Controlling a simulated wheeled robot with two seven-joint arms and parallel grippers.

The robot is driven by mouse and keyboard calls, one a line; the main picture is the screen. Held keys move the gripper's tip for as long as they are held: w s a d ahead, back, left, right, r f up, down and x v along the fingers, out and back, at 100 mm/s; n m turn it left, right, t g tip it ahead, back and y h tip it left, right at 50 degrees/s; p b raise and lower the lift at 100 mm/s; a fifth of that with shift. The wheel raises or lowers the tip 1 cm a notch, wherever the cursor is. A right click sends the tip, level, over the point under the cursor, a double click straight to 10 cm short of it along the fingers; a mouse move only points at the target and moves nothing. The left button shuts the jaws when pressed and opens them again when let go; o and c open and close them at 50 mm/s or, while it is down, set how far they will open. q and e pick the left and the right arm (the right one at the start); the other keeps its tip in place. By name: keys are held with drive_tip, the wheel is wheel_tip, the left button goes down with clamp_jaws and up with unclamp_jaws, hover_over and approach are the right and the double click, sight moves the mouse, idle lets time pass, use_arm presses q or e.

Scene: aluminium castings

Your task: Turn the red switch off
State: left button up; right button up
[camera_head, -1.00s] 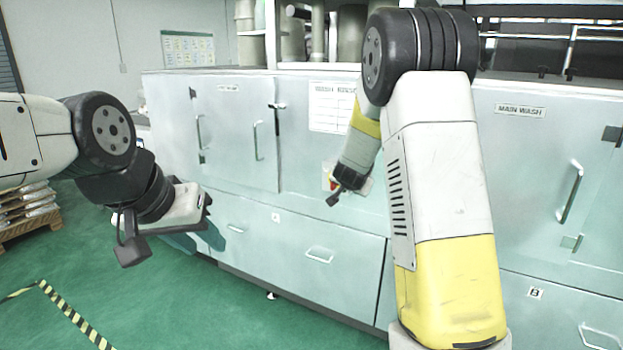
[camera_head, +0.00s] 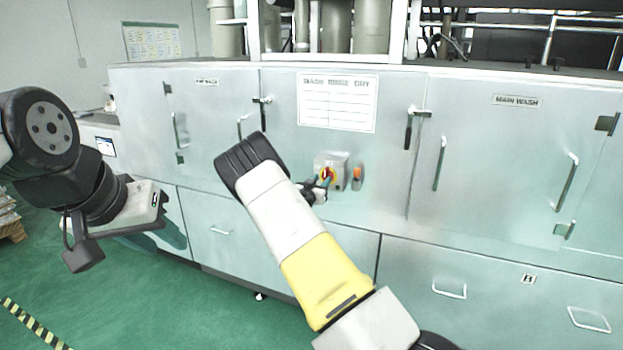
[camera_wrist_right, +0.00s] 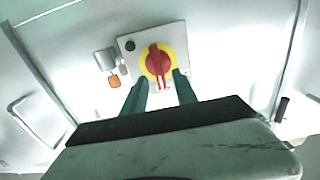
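The red switch (camera_head: 327,176) is a red rotary handle on a yellow disc, mounted on a grey box on the front of the machine. It also shows in the right wrist view (camera_wrist_right: 157,62), with its handle upright in that picture. My right gripper (camera_wrist_right: 161,82) is open, with its two teal fingers apart at the lower edge of the yellow disc, one on each side of the handle's lower end. I cannot tell whether they touch it. In the head view the right gripper (camera_head: 322,184) is partly hidden by its arm. My left gripper (camera_head: 165,236) hangs at the left, away from the switch.
An orange-ended fitting (camera_head: 356,178) sits beside the switch box, and a small dark green button (camera_wrist_right: 129,45) is on the box. Door handles (camera_head: 440,163) stick out from the machine front. Green floor is free at the lower left.

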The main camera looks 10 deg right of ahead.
sight(325, 177)
drive_tip(key=shift+x, duration=1.75)
drive_tip(key=shift+c, duration=0.2)
clamp_jaws()
